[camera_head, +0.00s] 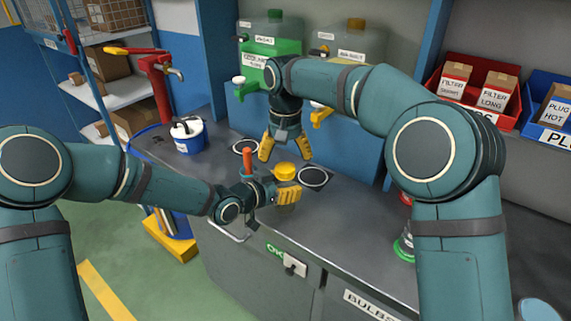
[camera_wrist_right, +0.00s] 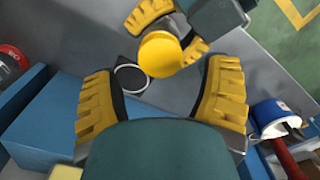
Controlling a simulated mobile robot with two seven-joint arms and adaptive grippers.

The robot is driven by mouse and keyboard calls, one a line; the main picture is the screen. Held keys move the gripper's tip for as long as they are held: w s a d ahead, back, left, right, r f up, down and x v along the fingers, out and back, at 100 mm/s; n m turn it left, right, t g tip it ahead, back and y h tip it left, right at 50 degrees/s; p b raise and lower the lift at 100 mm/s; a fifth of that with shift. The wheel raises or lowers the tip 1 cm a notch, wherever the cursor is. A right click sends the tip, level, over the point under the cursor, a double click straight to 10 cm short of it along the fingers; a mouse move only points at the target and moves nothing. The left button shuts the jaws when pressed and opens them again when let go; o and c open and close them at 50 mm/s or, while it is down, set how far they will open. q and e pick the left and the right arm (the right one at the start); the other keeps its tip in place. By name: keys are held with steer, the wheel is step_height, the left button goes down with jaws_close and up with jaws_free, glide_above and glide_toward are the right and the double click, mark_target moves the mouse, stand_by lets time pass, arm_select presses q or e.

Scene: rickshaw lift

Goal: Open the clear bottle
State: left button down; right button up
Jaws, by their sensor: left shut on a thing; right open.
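The clear bottle (camera_head: 286,208) is on or just above the grey bench, its body largely hidden by my left gripper. Its round yellow cap (camera_head: 285,171) is on top and also shows in the right wrist view (camera_wrist_right: 160,54). My left gripper (camera_head: 288,193) is shut around the bottle below the cap, coming from the left. My right gripper (camera_head: 285,151) points down above the cap, open and empty. In the right wrist view its yellow fingers (camera_wrist_right: 160,85) are wide apart, with the cap beyond them.
Black ringed pads (camera_head: 314,178) mark the bench. A white and blue tub (camera_head: 188,135) stands at the back left. An orange upright cylinder (camera_head: 247,160) is close to my left gripper. Dispenser jugs (camera_head: 273,38) stand behind. Red (camera_head: 468,112) and blue (camera_head: 545,138) bins are at right.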

mark_target(285, 167)
steer(key=shift+o, duration=0.3)
steer(key=shift+r, duration=0.4)
steer(key=r+m, duration=0.1)
steer(key=m, duration=0.2)
steer(key=shift+w+r+m, duration=0.1)
steer(key=shift+r+m, duration=0.25)
steer(key=shift+m, duration=0.05)
steer(key=m, duration=0.2)
steer(key=r+m, duration=0.1)
steer(key=m, duration=0.1)
steer(key=shift+r, duration=0.3)
steer(key=shift+f, duration=3.95)
steer(key=c, duration=1.3)
steer(key=n, duration=0.6)
steer(key=shift+n, duration=0.3)
